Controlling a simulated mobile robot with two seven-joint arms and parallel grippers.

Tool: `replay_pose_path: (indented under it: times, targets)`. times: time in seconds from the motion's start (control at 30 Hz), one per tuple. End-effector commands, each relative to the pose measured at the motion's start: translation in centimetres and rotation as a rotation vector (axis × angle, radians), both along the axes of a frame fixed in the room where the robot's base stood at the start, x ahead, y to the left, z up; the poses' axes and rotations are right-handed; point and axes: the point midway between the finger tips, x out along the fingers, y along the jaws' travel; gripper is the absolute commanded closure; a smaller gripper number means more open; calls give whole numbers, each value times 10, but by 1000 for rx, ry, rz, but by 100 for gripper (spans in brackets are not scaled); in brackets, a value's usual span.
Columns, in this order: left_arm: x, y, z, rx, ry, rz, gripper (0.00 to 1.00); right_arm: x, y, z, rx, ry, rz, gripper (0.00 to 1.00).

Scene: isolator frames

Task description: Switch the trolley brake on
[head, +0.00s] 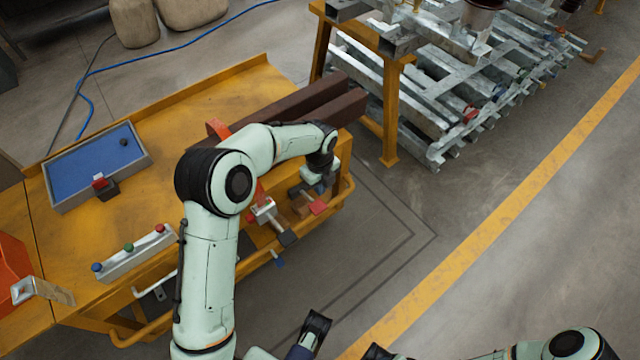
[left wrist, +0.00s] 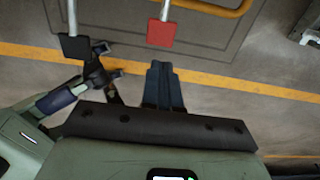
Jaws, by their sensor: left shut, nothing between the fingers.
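The yellow trolley (head: 165,220) stands at the left in the head view. At its near right end are a red pedal (head: 317,207) and a black pedal (head: 288,238) on pale stems. Both also show at the top of the left wrist view, the red pedal (left wrist: 161,33) right of the black pedal (left wrist: 76,47). My left gripper (left wrist: 164,68) is shut and empty, its fingertips below the red pedal in that picture, with a visible gap. In the head view its fingers are partly hidden by my wrist. A dark gripper-like part (head: 314,326), apparently my right gripper, is low in the head view; its jaws are unclear.
The trolley carries a blue-lined tray (head: 95,170), a strip with coloured knobs (head: 130,254) and brown beams (head: 315,112). A yellow-framed rack of metal bars (head: 430,90) stands beyond. The floor at the right is open, with a yellow line (head: 500,220).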

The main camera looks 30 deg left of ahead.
Motion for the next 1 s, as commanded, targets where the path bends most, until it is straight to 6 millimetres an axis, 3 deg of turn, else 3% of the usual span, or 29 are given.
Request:
replay_pose_path:
  times: [0.1, 0.4, 0.6, 1.0]
  targets:
    - [-1, 0, -31, 0, 7, 0, 100, 8, -4, -9, -10, -22, -10, 57]
    - [-1, 0, -85, 0, 4, 1, 100, 26, -12, -22, -33, -70, -29, 57]
    - [-1, 0, -98, 0, 2, 0, 100, 31, -14, -26, -39, -84, -36, 57]
    - [0, -1, -100, 4, -1, 0, 100, 32, -15, -26, -40, -87, -37, 57]
